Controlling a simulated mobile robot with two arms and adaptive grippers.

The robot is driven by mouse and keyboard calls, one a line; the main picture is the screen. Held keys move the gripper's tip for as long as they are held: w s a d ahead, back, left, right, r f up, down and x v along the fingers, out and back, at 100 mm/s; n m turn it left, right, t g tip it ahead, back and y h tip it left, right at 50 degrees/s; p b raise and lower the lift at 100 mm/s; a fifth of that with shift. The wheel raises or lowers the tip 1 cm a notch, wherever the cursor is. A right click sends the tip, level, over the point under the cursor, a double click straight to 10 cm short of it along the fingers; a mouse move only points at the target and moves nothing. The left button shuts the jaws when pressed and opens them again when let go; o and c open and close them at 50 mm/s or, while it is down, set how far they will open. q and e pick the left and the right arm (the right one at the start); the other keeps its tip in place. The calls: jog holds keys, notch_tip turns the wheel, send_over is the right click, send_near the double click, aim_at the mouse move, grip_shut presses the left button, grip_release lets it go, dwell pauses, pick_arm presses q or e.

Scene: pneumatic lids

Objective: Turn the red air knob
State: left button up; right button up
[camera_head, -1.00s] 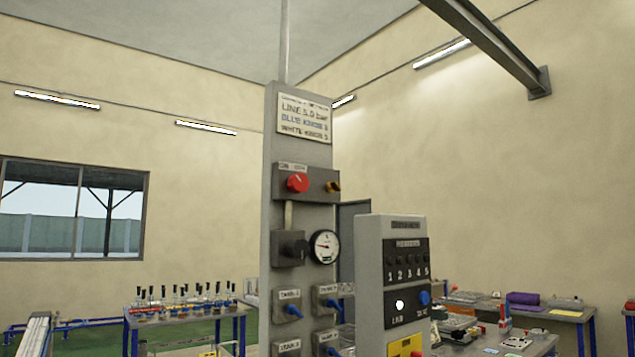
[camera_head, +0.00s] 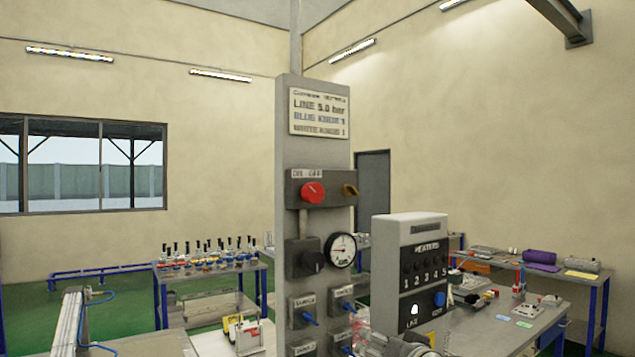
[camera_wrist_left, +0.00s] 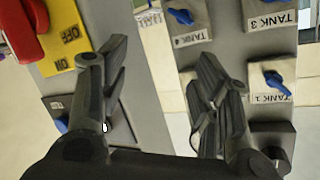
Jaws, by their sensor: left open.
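The red air knob (camera_head: 313,193) is round and sits on a grey box near the top of a tall grey panel (camera_head: 340,150), under an ON/OFF label. In the left wrist view my left gripper (camera_wrist_left: 165,95) is open, with nothing between its dark fingers. The panel's blue tank knobs (camera_wrist_left: 275,80) show beyond and to the right of the fingers there. The air knob is not recognisable in that view. My right gripper is not in view.
A heater box (camera_head: 409,262) stands close at right. A red switch (camera_wrist_left: 18,32) on a yellow ON/OFF plate shows in the wrist view. Benches stand behind.

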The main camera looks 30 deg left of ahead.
pick_arm(q)
jog(key=s+r+n+y+p, duration=0.1)
jog(key=s+r+n+y, duration=0.25)
jog(key=r, duration=1.25)
jog(key=n+g+y+p, duration=0.2)
jog(key=n+g, duration=0.1)
jog(key=n, duration=0.3)
send_near(316, 196)
jog(key=p+x, duration=0.2)
jog(key=x, duration=0.2)
jog(key=p+x, duration=0.2)
jog(key=x, duration=0.2)
jog(key=shift+a+r, duration=0.2)
jog(key=shift+a, duration=0.2)
jog(key=shift+w+a+f+p, duration=0.15)
jog(key=shift+w+a+p, duration=0.15)
jog(key=shift+a+p, duration=0.15)
jog(key=c, duration=1)
jog(key=shift+m, duration=0.25)
